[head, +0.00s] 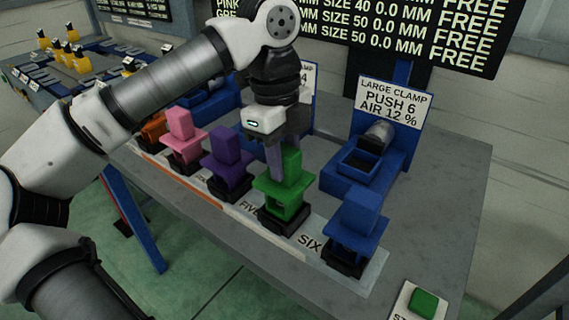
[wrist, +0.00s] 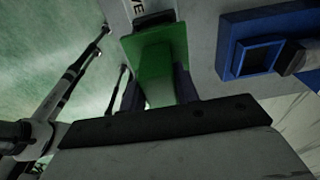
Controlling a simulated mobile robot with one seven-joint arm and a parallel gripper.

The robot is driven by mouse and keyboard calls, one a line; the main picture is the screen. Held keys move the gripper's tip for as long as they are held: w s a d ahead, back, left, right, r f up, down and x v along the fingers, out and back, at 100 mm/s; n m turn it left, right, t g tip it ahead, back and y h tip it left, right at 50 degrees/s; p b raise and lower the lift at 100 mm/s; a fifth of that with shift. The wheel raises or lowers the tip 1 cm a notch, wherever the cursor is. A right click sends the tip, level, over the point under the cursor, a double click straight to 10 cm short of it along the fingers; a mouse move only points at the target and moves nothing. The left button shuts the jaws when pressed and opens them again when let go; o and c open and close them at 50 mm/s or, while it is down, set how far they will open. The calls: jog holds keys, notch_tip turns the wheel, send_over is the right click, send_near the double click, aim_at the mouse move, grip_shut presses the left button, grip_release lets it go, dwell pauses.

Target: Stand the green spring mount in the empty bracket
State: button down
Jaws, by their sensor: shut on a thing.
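The green spring mount (head: 282,197) stands upright at a black base (head: 283,219) by the FIVE label, in the row on the bench. My gripper (head: 290,160) points down from above and is shut on the mount's upper block. In the wrist view the mount (wrist: 155,60) shows between the two dark fingers (wrist: 158,88). I cannot tell whether the mount still touches its base. A blue bracket (head: 349,178) with an open, empty-looking pocket stands behind and to the right, under a LARGE CLAMP sign. It also shows in the wrist view (wrist: 236,62).
A blue mount (head: 354,226) stands to the right by the SIX label. A purple mount (head: 228,170) and a pink mount (head: 183,139) stand to the left. A clamp cylinder (head: 378,135) sits behind the pocket. A green button (head: 424,302) is at the front right.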

jog(key=shift+f, duration=0.9)
jog(key=shift+f, duration=0.25)
jog(key=c, duration=1.1)
grip_release()
jog(key=shift+r, duration=0.1)
jog(key=shift+o, duration=0.2)
jog(key=r, duration=0.8)
jog(key=a+r, duration=0.1)
jog(key=r, duration=0.3)
jog(key=shift+w+a+r, duration=0.1)
jog(key=shift+w+r, duration=0.05)
jog(key=shift+w, duration=0.25)
